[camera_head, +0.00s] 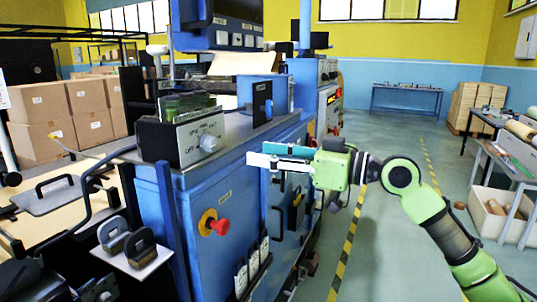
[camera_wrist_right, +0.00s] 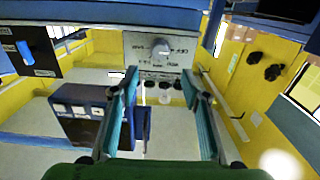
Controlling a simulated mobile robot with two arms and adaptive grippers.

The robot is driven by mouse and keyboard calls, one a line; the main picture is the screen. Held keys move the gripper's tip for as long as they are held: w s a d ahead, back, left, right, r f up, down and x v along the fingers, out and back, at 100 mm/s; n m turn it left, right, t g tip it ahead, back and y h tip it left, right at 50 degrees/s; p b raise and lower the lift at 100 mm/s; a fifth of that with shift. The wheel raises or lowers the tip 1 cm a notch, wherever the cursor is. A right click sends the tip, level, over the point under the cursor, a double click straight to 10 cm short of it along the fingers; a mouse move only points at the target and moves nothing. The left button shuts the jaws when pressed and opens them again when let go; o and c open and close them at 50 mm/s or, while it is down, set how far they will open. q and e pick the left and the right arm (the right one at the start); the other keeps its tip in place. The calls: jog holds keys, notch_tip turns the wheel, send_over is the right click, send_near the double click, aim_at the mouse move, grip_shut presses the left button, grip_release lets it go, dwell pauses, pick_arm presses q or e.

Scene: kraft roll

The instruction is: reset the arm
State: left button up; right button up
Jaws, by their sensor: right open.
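My green right arm comes in from the right in the head view. Its right gripper (camera_head: 262,160) points left, in front of the upper side of the blue machine (camera_head: 235,205). The jaws are open, with nothing seen between them. In the right wrist view the two teal-padded fingers of the gripper (camera_wrist_right: 163,92) stand apart. A grey control box with a round knob (camera_head: 194,138) sits on the machine's top, left of the gripper. It also shows upside down beyond the fingers in the right wrist view (camera_wrist_right: 140,48). My left gripper is not seen.
A red stop button (camera_head: 220,227) is on the machine's front. Cardboard boxes (camera_head: 45,103) are stacked at the left. A table with paper rolls (camera_head: 520,130) and a bin (camera_head: 492,215) stand at the right. The floor aisle (camera_head: 390,150) is clear behind my arm.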

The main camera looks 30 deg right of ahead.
dwell(0.4)
